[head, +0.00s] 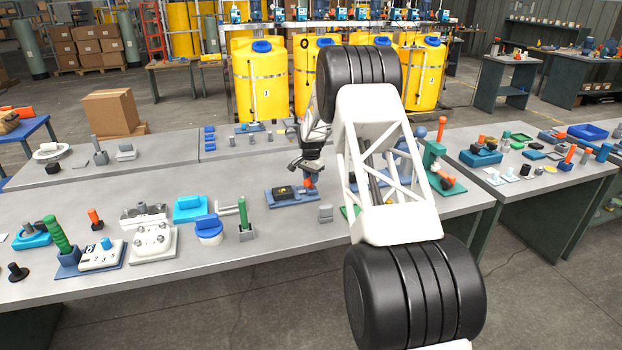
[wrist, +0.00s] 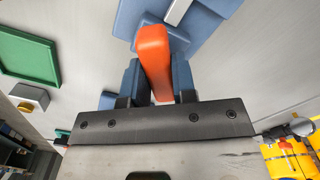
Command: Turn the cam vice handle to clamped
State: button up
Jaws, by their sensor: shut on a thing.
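The cam vice (head: 279,197) sits on the bench in the middle of the head view, a blue base with a dark block on it. Its orange handle (wrist: 154,58) shows large in the wrist view, with part of the blue vice body (wrist: 205,20) behind it at the top. My gripper (wrist: 157,84) is shut on the orange handle, one blue-grey finger on each side. In the head view my gripper (head: 309,178) reaches down at the right end of the vice, and little of the handle shows there.
A small grey block (head: 325,213) stands close to the right of the vice. A green post (head: 243,214) and a blue-lidded pot (head: 208,228) are to its left. A green tray (wrist: 28,57) shows in the wrist view. Bare bench lies in front of the vice.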

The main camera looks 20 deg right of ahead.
jog(key=n, duration=0.5)
jog(key=shift+n, duration=0.3)
jog(key=n, duration=0.5)
dwell(0.4)
jog(key=o, duration=0.9)
jog(key=shift+r, duration=0.1)
jog(key=shift+r, duration=3.85)
